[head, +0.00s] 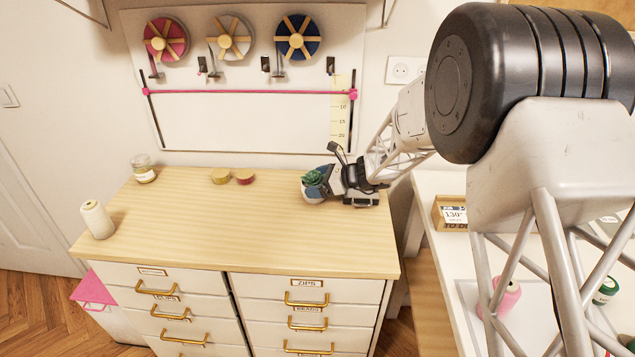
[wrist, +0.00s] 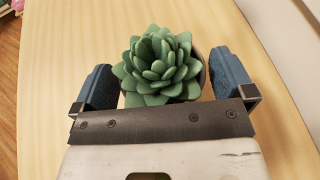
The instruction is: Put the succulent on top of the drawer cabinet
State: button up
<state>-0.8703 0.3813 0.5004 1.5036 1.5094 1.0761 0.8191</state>
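The succulent (wrist: 160,65) is a green rosette in a pot. In the head view the succulent (head: 312,178) is at the right part of the drawer cabinet's wooden top (head: 270,240), and its pale pot appears to rest there. My gripper (head: 325,183) is low over the top, beside the plant on its right. In the wrist view my gripper's two blue fingers (wrist: 165,85) are wide apart, one on each side of the pot. A thin strip of wood shows beside the pot, so the fingers look open. The leaves hide most of the pot.
A white thread cone (head: 97,220) and a glass jar (head: 144,172) stand at the cabinet's left. Two small round tins (head: 221,176) lie near the back. A pegboard with ribbon spools (head: 297,38) hangs behind. A white table (head: 440,185) is at right. The top's middle and front are clear.

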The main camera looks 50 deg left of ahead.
jog(key=shift+r, duration=0.1)
jog(key=shift+r, duration=0.1)
jog(key=v, duration=1.2)
dwell(0.4)
jog(key=shift+r, duration=0.1)
dwell(0.4)
